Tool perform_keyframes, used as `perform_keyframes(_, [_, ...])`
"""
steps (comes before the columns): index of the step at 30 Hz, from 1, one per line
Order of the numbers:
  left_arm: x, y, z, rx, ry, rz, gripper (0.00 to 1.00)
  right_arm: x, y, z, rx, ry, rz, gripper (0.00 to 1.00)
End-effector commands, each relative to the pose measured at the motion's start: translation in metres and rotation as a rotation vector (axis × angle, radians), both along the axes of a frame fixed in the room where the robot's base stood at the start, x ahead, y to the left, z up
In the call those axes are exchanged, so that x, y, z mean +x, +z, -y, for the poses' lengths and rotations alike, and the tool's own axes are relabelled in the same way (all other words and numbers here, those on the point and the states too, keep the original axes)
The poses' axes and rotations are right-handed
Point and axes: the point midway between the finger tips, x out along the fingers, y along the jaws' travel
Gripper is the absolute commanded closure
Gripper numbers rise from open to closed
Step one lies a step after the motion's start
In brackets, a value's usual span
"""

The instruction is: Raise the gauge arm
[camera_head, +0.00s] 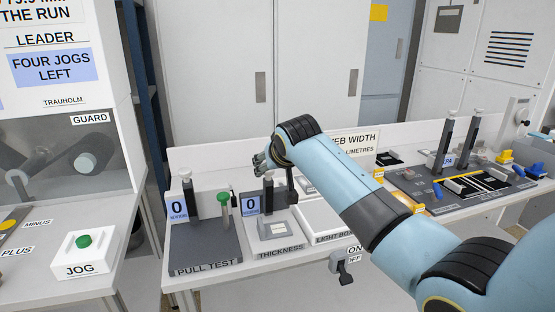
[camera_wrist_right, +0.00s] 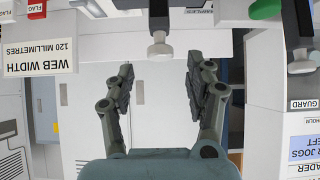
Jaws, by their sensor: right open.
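The thickness gauge (camera_head: 281,243) is a grey block on the bench, labelled THICKNESS, with a blue display reading 0. A dark upright post with a pale cap (camera_head: 268,175) rises from it. My right gripper (camera_head: 259,163) is just above that cap, pointing left and away. In the wrist view, which is upside down, my right gripper (camera_wrist_right: 160,70) is open and empty. A pale-capped post (camera_wrist_right: 158,20) shows beyond and between its fingertips, apart from both. Which part is the gauge arm, and its height, I cannot tell; my forearm covers some of the gauge's right side.
The pull test (camera_head: 207,258) with a green-topped post (camera_head: 223,199) stands left of the gauge. The light box (camera_head: 325,220) is to the right, partly under my arm. Farther right is a dark mat (camera_head: 410,183) with tall posts. A JOG button box (camera_head: 86,255) is left.

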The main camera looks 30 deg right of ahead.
Motion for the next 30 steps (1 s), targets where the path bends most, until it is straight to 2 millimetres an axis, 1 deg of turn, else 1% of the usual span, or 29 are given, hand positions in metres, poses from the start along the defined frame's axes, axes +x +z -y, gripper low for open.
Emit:
perform_keyframes(1, [0.0,0.0,0.0,0.0,0.0,0.0,1.0,-0.008,0.007,-0.002,0.0,0.001,0.003,0.46])
perform_keyframes(4, [0.0,0.0,0.0,0.0,0.0,0.0,1.0,-0.023,0.019,-0.006,0.0,0.001,0.003,0.46])
perform_keyframes(6, [0.0,0.0,0.0,0.0,0.0,0.0,1.0,-0.031,0.027,-0.008,0.0,0.001,0.004,0.46])
perform_keyframes(10, [0.0,0.0,0.0,0.0,0.0,0.0,1.0,-0.042,0.036,-0.01,-0.001,0.001,0.003,0.46])
perform_keyframes(15, [0.0,0.0,0.001,-0.001,0.0,0.0,1.0,-0.048,0.04,-0.011,-0.001,0.001,0.001,0.46])
perform_keyframes(27, [0.001,0.0,0.001,-0.001,0.0,0.0,1.0,-0.047,0.041,-0.011,-0.001,0.001,0.002,0.46])
perform_keyframes(29, [0.001,0.0,0.001,-0.001,0.0,0.0,1.0,-0.048,0.04,-0.011,-0.001,0.001,0.001,0.46])
perform_keyframes(30, [0.001,-0.002,0.001,-0.001,0.0,0.0,1.0,-0.049,0.036,-0.011,-0.001,0.0,-0.003,0.46])
